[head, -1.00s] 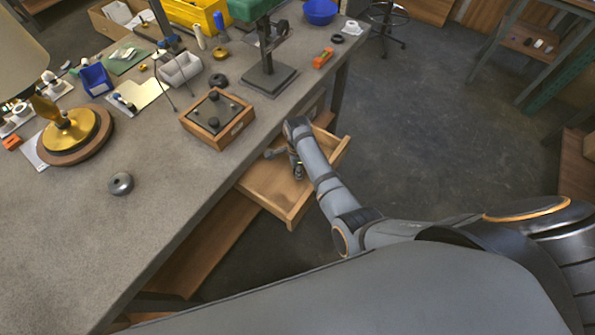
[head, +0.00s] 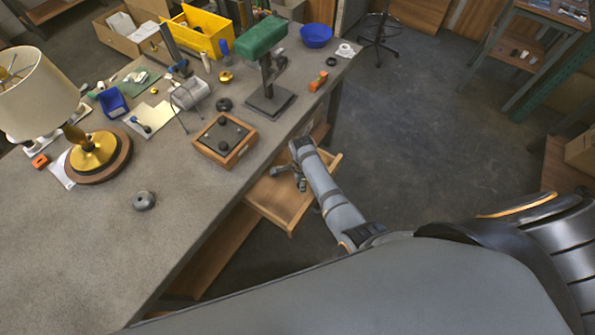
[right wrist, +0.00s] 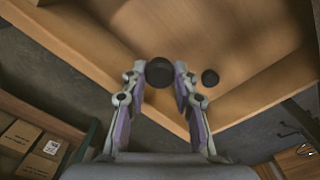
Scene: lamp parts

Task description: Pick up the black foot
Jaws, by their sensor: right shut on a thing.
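My right gripper (right wrist: 160,100) reaches into an open wooden drawer (head: 272,198) under the workbench. In the right wrist view its two fingers are shut on a round black foot (right wrist: 159,72), held between the fingertips. A second small black foot (right wrist: 210,78) lies to the right on the pale wood of the drawer, apart from the fingers. In the head view my right gripper (head: 300,180) is small, and the foot in it cannot be made out. My left gripper is not in view.
Above the drawer, the grey bench (head: 90,260) carries a wooden box with black knobs (head: 224,138), a lamp (head: 95,155), a grey round part (head: 144,200) and a green-topped stand (head: 268,100). The drawer walls stand close around my right gripper. The bench's near left area is clear.

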